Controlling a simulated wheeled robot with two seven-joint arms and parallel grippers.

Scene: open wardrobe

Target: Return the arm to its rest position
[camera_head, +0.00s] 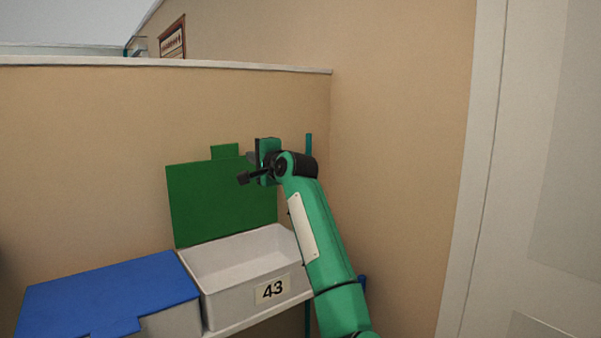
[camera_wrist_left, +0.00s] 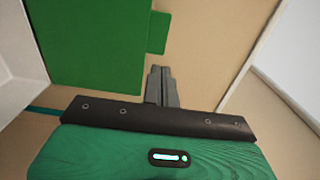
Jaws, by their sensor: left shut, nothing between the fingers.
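My left arm (camera_head: 318,240) is green and reaches up from the bottom of the head view. My left gripper (camera_head: 245,178) is at its upper end, in front of the raised green lid (camera_head: 205,205). In the left wrist view the fingers of my left gripper (camera_wrist_left: 160,80) are together with nothing between them. The green lid (camera_wrist_left: 95,45) fills the upper left there, beside the fingers. My right gripper is not in view.
A white bin (camera_head: 225,282) labelled 43 stands open and looks empty, partly behind my arm. A bin with a blue lid (camera_head: 105,293) is to its left. A tan wall (camera_head: 395,150) and white door frame (camera_head: 483,190) are on the right.

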